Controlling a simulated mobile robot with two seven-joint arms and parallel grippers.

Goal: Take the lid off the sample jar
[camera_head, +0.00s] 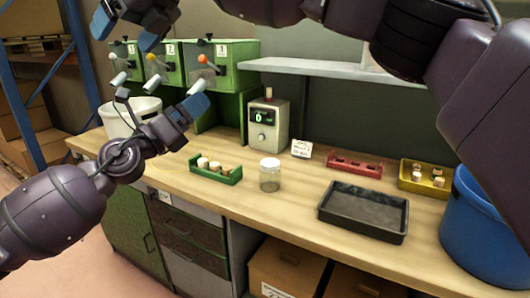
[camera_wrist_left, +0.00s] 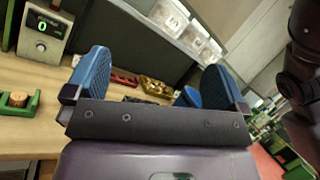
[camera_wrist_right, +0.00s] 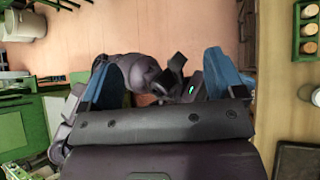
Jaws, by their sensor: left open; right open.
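The sample jar (camera_head: 270,182) stands upright on the bench, clear glass with a pale lid (camera_head: 270,163) on top. A round pale top, probably its lid (camera_wrist_right: 317,96), shows at the right edge of the right wrist view. My left gripper (camera_head: 180,112) is open and empty, raised above the bench to the left of the jar. Its blue fingers (camera_wrist_left: 155,80) stand wide apart in the left wrist view. My right gripper (camera_head: 132,22) is open and empty at the upper left, far from the jar. Its fingers (camera_wrist_right: 165,80) are also apart.
A green tray with stoppers (camera_head: 216,177) sits left of the jar, a black tray (camera_head: 363,229) right. Behind are a display device (camera_head: 268,120), a red rack (camera_head: 354,166) and a yellow tray (camera_head: 404,184). A blue bin (camera_head: 484,240) stands at right. Bench around the jar is clear.

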